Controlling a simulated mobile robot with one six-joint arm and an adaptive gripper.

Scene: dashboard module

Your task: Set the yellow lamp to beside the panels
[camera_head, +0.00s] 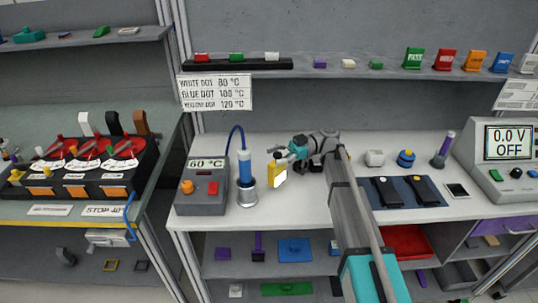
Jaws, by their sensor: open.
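No thing in view is plainly a yellow lamp. A yellow bottle-like object (274,174) with a white label stands upright on the white worktop, right of a metal cup with a blue tool. My gripper (283,154) is open at its top; the view is too small to tell whether they touch. A console with levers (75,180) on the left bench carries orange panels and small yellow parts. I cannot tell which panels the task names.
A grey 60 °C station (203,187) and the metal cup (247,193) stand left of my gripper. A dark blue mat (408,191) with two black tools lies right of my arm. A meter (503,155) stands far right. The front worktop is mostly clear.

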